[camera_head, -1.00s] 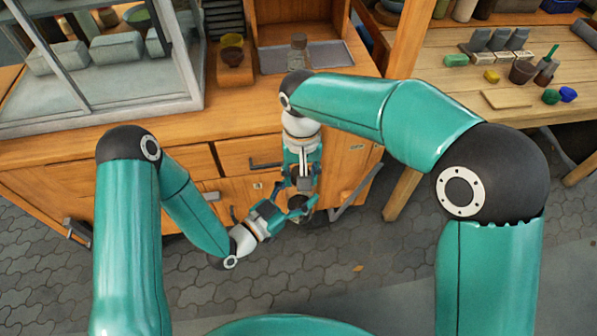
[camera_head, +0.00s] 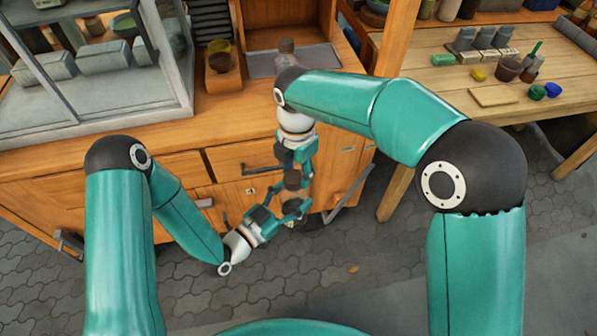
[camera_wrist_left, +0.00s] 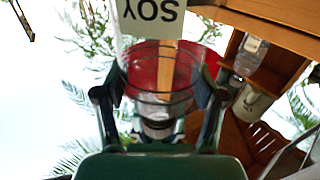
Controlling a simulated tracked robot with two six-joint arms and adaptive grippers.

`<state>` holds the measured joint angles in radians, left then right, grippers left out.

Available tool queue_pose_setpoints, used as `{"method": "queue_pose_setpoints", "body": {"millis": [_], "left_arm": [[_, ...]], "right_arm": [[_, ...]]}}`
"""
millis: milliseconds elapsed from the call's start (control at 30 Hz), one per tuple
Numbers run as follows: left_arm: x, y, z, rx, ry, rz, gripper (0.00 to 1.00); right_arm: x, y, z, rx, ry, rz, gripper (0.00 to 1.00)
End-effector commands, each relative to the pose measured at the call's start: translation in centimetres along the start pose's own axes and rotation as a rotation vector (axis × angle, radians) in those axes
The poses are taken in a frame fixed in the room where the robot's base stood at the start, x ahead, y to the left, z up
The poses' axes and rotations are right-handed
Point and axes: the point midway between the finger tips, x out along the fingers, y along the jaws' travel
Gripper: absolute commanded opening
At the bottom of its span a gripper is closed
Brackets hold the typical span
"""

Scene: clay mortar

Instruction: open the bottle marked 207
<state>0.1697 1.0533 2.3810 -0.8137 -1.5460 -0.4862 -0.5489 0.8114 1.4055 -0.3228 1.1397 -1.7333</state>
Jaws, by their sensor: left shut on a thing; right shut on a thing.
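In the left wrist view my left gripper (camera_wrist_left: 160,105) is shut around a clear bottle (camera_wrist_left: 150,62). Its white label, upside down in the picture, reads SOY; I see no 207 on it. A band of red shows in or through the bottle, and a pale round part lies between the fingers. In the head view my left gripper (camera_head: 292,206) is low in front of the cabinet. My right gripper (camera_head: 295,168) is just above it, shut by a dark round part (camera_head: 292,181). The arms and fingers hide most of the bottle there, so I cannot tell whether this is its cap.
Another bottle (camera_head: 286,50) stands at the tray (camera_head: 325,57) on the counter, partly behind my right arm. A glass case (camera_head: 100,105) stands at left. Drawer handles and an open door (camera_head: 349,190) are close to the grippers. A worktable (camera_head: 450,85) stands at right.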

Motion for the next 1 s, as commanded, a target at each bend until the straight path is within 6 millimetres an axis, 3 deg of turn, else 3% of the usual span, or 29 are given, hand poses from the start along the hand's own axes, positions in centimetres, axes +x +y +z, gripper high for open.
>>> {"method": "queue_pose_setpoints", "body": {"millis": [100,300,1000], "left_arm": [[0.08,0.26,-0.12,0.005,0.003,0.009,0.0],[0.06,0.19,-0.13,0.004,0.004,0.007,0.0],[0.01,-0.06,-0.06,0.001,0.002,-0.001,0.0]], "right_arm": [[0.09,0.47,-0.16,-0.261,0.0,0.002,0.02],[0.05,0.75,-0.12,-0.566,-0.003,0.001,0.02],[-0.09,0.81,-0.2,-0.572,-0.002,0.0,0.02]]}}
